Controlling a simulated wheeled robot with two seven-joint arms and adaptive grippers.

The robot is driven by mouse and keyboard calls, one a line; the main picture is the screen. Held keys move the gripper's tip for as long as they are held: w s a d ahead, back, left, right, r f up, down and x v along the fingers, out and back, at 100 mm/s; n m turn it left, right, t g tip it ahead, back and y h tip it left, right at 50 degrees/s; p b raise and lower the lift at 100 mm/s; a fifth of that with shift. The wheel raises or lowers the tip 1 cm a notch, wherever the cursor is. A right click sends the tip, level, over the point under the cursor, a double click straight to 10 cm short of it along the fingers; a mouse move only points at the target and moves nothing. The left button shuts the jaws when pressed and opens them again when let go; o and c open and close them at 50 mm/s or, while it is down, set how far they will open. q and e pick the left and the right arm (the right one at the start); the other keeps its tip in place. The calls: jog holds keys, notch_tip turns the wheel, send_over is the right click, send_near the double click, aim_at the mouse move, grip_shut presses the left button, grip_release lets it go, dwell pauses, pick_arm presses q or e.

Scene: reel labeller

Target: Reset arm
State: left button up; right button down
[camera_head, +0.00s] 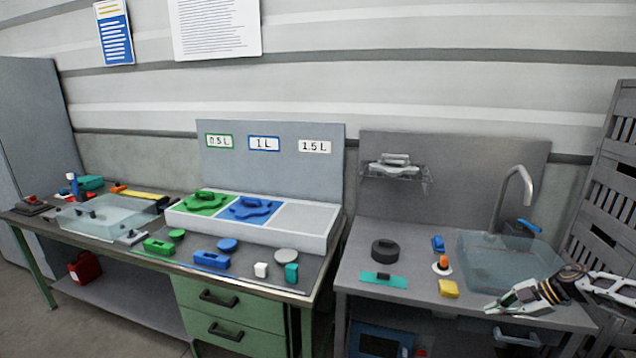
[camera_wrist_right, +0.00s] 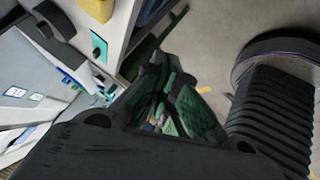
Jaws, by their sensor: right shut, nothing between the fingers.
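My right arm comes in from the right edge in the head view. My right gripper (camera_head: 497,306) is over the front right of the sink bench, in front of the sink basin. It is shut and holds nothing. In the right wrist view the dark fingers of the right gripper (camera_wrist_right: 160,105) show in the middle. My left gripper is not in the head view.
The sink bench holds a sink (camera_head: 505,260), a yellow block (camera_head: 448,288), a black ring (camera_head: 385,250) and a teal tool (camera_head: 383,280). The left bench holds a tray (camera_head: 300,222) with green and blue parts. A slatted rack (camera_head: 612,190) stands at right.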

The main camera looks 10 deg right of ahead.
notch_tip(320, 180, down, 21)
jog(key=a+m+t+h, duration=0.1)
jog(key=m+t+h, duration=0.2)
jog(key=m+t, duration=0.2)
jog(key=s+a+f+m+h, duration=0.1)
jog(key=s+a+f+m, duration=0.1)
jog(key=s+f, duration=0.35)
jog(key=s+a+f+m+g+h, duration=0.1)
jog(key=s+a+f, duration=0.15)
jog(key=f, duration=0.55)
jog(key=s+a+f+m+h, duration=0.1)
jog(key=s+a+f+m, duration=0.15)
jog(key=f, duration=0.35)
jog(key=s+a+f+m+g, duration=0.1)
jog(key=s+a+f+g, duration=0.2)
jog(key=s+a+f, duration=0.3)
jog(key=s+a+f+m+g, duration=0.1)
jog(key=s+a+f+g, duration=0.2)
jog(key=s+a+f, duration=0.4)
jog(key=s+a+f+m+g, duration=0.1)
jog(key=s+a+f, duration=0.5)
jog(key=s+a, duration=1.2)
jog(key=shift+s+a+f+g, duration=0.25)
jog(key=shift+s+f+g, duration=0.15)
jog(key=shift+g, duration=0.5)
